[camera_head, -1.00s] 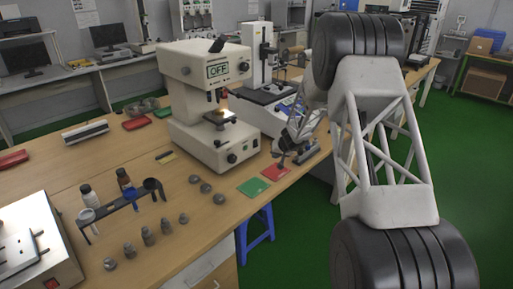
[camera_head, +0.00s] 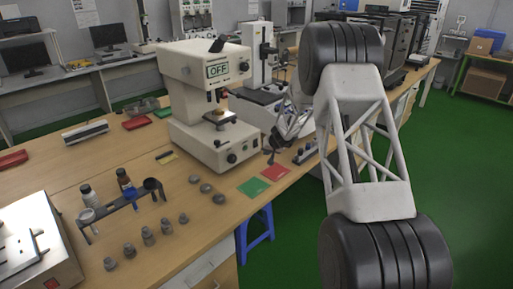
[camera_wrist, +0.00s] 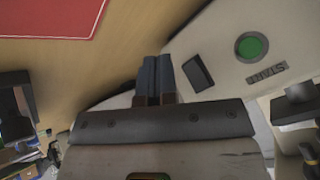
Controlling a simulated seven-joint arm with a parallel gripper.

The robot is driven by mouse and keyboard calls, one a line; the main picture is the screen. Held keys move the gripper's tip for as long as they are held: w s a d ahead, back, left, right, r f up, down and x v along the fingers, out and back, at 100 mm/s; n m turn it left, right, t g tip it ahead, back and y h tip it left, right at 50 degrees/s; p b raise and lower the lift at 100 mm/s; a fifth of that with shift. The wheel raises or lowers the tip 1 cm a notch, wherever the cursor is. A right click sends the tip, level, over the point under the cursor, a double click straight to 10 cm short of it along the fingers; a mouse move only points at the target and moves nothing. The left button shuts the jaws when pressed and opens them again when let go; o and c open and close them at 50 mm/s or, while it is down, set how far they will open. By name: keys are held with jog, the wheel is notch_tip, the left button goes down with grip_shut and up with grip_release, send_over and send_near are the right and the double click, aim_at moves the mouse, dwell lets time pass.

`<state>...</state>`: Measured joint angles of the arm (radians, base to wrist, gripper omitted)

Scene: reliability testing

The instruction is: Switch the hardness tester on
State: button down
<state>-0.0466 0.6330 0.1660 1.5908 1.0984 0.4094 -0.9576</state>
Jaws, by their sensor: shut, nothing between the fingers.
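The hardness tester (camera_head: 190,75) is a cream-white machine on the wooden bench in the head view. Its display (camera_head: 218,70) reads OFF. In the wrist view its pale front panel (camera_wrist: 226,38) carries a black rocker switch (camera_wrist: 197,73) and a round green button (camera_wrist: 251,46) beside an upside-down START label. My gripper (camera_wrist: 158,72) is shut and empty, its dark fingertips just left of the rocker switch; whether they touch it I cannot tell. In the head view my gripper (camera_head: 271,156) is small, at the right of the tester's base.
A red card (camera_head: 273,172) and a green card (camera_head: 254,187) lie in front of my gripper. Several grey metal pieces (camera_head: 148,236) and a dark rack (camera_head: 125,200) with bottles stand to the left. Another white instrument (camera_head: 258,60) stands behind the tester.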

jog(key=shift+w+a+f, duration=0.2)
jog(key=shift+w+a, duration=1)
jog(key=shift+w+a+f, duration=0.1)
jog(key=shift+w+a, duration=0.4)
dwell(2.4)
jog(key=shift+s+d, duration=0.2)
jog(key=shift+s+d, duration=0.3)
dwell(0.3)
jog(key=shift+s+d, duration=0.1)
dwell(0.3)
jog(key=shift+s+d+r, duration=0.2)
jog(key=shift+s+d, duration=0.65)
jog(key=shift+s+d+r, duration=0.2)
jog(key=shift+s+d, duration=0.65)
